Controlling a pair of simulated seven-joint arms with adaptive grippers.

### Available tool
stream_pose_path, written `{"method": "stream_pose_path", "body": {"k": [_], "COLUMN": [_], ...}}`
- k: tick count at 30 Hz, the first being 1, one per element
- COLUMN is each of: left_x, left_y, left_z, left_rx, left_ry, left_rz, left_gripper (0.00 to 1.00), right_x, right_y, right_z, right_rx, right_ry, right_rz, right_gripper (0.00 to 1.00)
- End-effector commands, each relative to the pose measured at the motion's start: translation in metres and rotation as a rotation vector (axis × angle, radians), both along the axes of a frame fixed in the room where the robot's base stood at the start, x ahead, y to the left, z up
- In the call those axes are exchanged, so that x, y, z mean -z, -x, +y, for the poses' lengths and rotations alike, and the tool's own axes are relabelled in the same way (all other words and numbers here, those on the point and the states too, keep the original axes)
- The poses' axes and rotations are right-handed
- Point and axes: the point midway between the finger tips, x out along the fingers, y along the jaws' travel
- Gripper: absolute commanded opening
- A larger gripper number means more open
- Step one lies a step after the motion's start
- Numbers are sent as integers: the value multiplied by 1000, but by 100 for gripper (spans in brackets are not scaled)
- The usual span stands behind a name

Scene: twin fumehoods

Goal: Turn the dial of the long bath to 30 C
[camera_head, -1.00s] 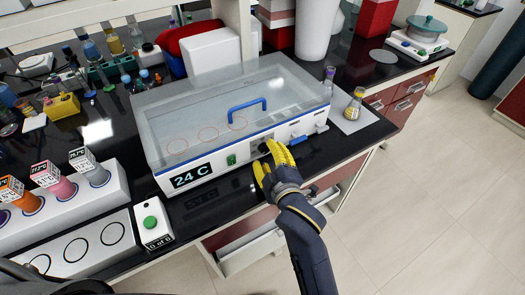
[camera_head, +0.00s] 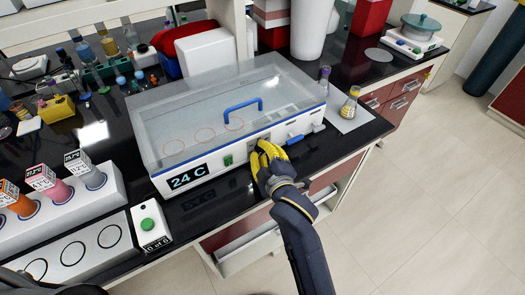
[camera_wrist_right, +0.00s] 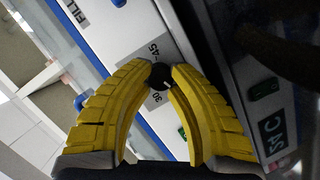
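The long bath (camera_head: 160,184) is a white box with a clear lid and blue handle (camera_head: 232,109). Its front display (camera_head: 188,177) reads 24 C. My right gripper (camera_head: 262,150) is at the front panel, right of the green switch (camera_head: 228,160), and covers the dial in the head view. In the right wrist view, the black dial (camera_wrist_right: 160,76) sits between the two yellow fingertips (camera_wrist_right: 163,68), which close on it from both sides. Labels 30 and 45 show beside it. A small white mark shows on the dial; its exact setting is hard to read. My left gripper is out of view.
A blue-handled part (camera_head: 296,139) sticks out from the bath's front, right of my gripper. A yellow-liquid flask (camera_head: 349,106) stands at the right. A white box with a green button (camera_head: 148,225) and a rack of labelled flasks (camera_head: 112,200) stand at the left.

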Motion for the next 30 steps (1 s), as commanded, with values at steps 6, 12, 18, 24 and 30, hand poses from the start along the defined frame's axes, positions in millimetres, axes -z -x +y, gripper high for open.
{"method": "stream_pose_path", "body": {"k": [6, 12, 18, 24, 30], "left_x": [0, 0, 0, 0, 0], "left_y": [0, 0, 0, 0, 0], "left_z": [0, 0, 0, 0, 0], "left_rx": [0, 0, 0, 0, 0], "left_ry": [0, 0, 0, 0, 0], "left_rz": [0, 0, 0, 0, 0], "left_gripper": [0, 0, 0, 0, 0], "right_x": [0, -1, -2, -3, -4], "right_y": [0, 0, 0, -1, -1], "right_z": [0, 0, 0, 0, 0], "right_rx": [-1, -1, -1, -2, -3], "right_ry": [0, -6, -55, -169, -320], "right_rz": [0, 2, 35, 116, 228], "right_gripper": [0, 0, 0, 0, 0]}}
